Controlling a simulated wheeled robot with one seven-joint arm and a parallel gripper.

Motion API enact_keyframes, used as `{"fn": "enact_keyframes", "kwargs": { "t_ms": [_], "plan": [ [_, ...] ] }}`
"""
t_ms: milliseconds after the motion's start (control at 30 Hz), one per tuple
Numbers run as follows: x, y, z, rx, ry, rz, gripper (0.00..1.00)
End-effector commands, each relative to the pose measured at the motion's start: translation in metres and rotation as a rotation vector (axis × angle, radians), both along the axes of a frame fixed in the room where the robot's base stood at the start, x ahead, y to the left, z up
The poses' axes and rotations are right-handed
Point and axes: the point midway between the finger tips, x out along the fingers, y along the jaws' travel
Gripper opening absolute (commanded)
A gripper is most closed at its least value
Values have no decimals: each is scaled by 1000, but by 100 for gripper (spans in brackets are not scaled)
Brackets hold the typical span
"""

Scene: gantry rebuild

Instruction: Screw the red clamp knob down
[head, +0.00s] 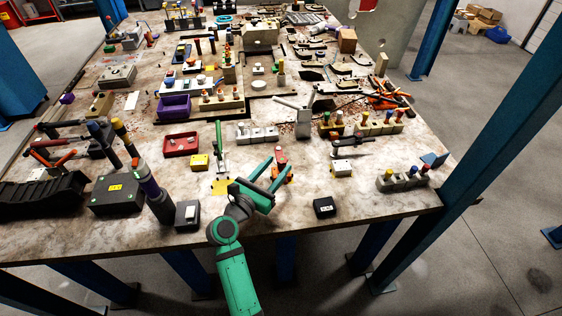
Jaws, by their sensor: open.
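A small red knob (281,154) stands on the worktable near its front edge, just beyond my gripper. Its lower part runs down toward a small orange-red piece (283,173), partly hidden by my gripper. I cannot tell whether the two are one fixture. My green gripper (278,166) is open and reaches in from the front edge, with one finger to the left of the red knob and one to the right. No contact with the knob can be made out at this size.
The worktable (330,215) is crowded. A white block (341,168) and a black box (324,207) lie to the right. Some bare tabletop shows between them.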

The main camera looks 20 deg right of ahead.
Motion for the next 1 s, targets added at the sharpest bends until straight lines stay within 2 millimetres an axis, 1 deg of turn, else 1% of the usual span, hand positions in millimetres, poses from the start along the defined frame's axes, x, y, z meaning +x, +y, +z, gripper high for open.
{"fn": "enact_keyframes", "kwargs": {
  "t_ms": [33, 200, 300, 400, 567, 1000],
  "plan": [
    [-6, 10, 0, 1, 1, 4, 44],
    [-24, 34, -1, 0, 1, 3, 44],
    [-31, 45, 0, 1, 1, 3, 44],
    [-36, 52, 0, 0, 0, 2, 44],
    [-39, 56, 0, 1, 0, 1, 44],
    [-39, 56, 0, 1, 0, 1, 44]
  ]
}}
